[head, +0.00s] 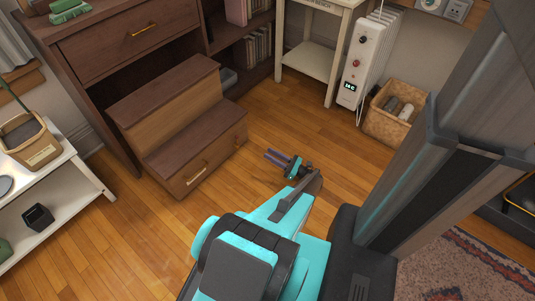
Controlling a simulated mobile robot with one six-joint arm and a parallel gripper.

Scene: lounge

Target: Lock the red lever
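I cannot make out a red lever in the head view. My gripper (273,157) is at the end of my teal arm, over the bare wood floor in the middle of the picture.
A white heater (372,45) with a small red knob stands beside a wicker basket (393,123). A white shelf (72,190) is left. Floor between is clear.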

